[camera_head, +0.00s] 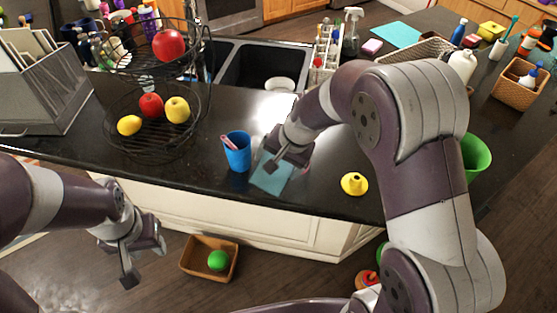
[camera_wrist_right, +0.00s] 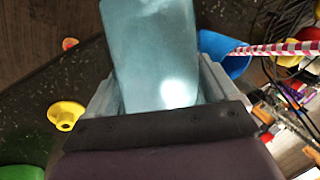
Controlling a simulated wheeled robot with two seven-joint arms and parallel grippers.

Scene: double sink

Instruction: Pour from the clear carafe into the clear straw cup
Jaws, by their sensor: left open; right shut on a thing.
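A pale blue, see-through vessel (camera_head: 270,180), which I take for the carafe, is at the counter's front edge. My right gripper (camera_head: 288,155) is shut on it. In the right wrist view the vessel (camera_wrist_right: 155,50) fills the space between the fingers; I cannot tell its tilt or whether it touches the counter. A blue cup (camera_head: 237,155) with a pink-striped straw stands upright just left of it. This is the only straw cup I make out; it also shows in the right wrist view (camera_wrist_right: 225,58). My left gripper (camera_head: 146,262) is open and empty, low over the floor.
A wire fruit stand (camera_head: 112,128) with apples and a lemon stands left of the cup. A yellow funnel-like object (camera_head: 354,184) sits to the right, near a green cup (camera_head: 476,155). The sink (camera_head: 262,68) lies behind. A wooden box (camera_head: 195,268) with a green ball is on the floor.

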